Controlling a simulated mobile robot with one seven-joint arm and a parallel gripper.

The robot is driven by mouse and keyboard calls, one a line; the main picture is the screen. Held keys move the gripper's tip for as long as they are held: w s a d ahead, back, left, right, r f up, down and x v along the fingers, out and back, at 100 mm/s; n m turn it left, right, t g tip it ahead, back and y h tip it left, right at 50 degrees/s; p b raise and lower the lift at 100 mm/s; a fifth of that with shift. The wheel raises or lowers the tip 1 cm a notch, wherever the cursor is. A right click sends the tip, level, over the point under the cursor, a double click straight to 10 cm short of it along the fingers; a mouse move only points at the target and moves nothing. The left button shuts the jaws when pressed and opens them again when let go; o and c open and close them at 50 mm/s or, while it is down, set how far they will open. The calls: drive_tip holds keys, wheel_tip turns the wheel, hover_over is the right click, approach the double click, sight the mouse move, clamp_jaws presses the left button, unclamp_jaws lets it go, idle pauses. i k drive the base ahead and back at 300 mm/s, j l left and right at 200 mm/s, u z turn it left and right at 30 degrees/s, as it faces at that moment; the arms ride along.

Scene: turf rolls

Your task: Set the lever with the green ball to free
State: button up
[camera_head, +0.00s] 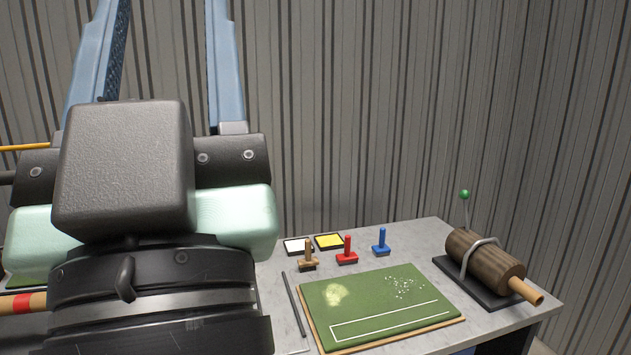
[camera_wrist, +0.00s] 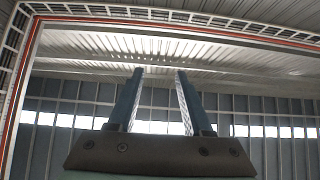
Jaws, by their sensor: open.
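The lever (camera_head: 466,215) with the green ball (camera_head: 464,194) stands roughly upright at the right end of the table, on the far side of a brown roll (camera_head: 485,262). A grey metal hoop (camera_head: 470,257) passes over the roll, which lies on a dark base plate (camera_head: 452,270). My gripper is large at the left of the head view, well apart from the lever, with its blue fingers pointing up. In the wrist view my gripper (camera_wrist: 157,75) is open, with nothing between its fingers. No markings for the lever's positions can be made out.
A green turf board (camera_head: 385,302) with white lines lies mid-table. Brown (camera_head: 308,257), red (camera_head: 347,252) and blue (camera_head: 381,243) handled stamps stand behind it, near white (camera_head: 298,246) and yellow (camera_head: 328,241) trays. A dark rod (camera_head: 294,305) lies left of the board. A corrugated wall stands behind.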

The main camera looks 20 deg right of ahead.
sight(464, 195)
drive_tip(key=i+l+z, duration=0.15)
drive_tip(key=z, duration=0.2)
drive_tip(key=i+l+z, duration=0.1)
drive_tip(key=z, duration=0.3)
drive_tip(key=i+z, duration=0.45)
drive_tip(key=i, duration=1.9)
